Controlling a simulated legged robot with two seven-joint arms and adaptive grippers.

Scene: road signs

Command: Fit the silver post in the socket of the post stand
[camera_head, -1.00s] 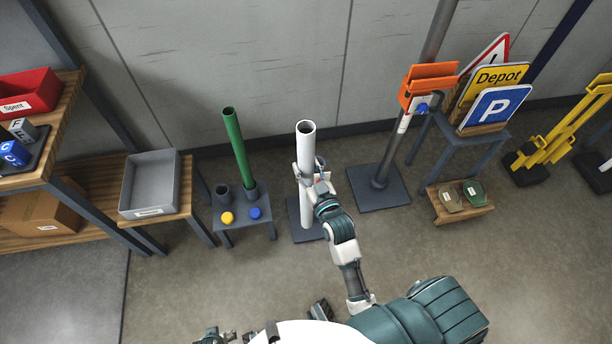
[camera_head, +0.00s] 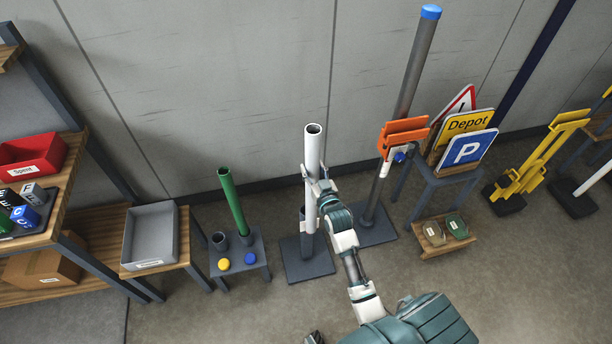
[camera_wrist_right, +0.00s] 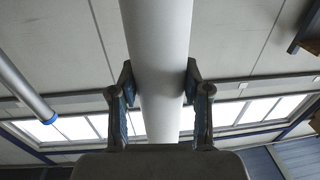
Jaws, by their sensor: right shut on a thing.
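The silver post (camera_head: 312,155) is a pale, hollow tube that stands nearly upright in the head view. My right gripper (camera_head: 318,190) is shut on it around mid-length, and in the right wrist view a finger presses each side of the post (camera_wrist_right: 157,60). The post stand (camera_head: 307,268) is a dark square base on the floor, directly below the post. The post's lower end meets the socket area in the picture; whether it is inside the socket or just above it, I cannot tell.
Left of the stand, a small table (camera_head: 225,268) holds a green post (camera_head: 233,200), a dark cup, and yellow and blue knobs. Right of it stands a taller grey post (camera_head: 416,70) with an orange clamp (camera_head: 403,135). A sign rack (camera_head: 440,180) is further right.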

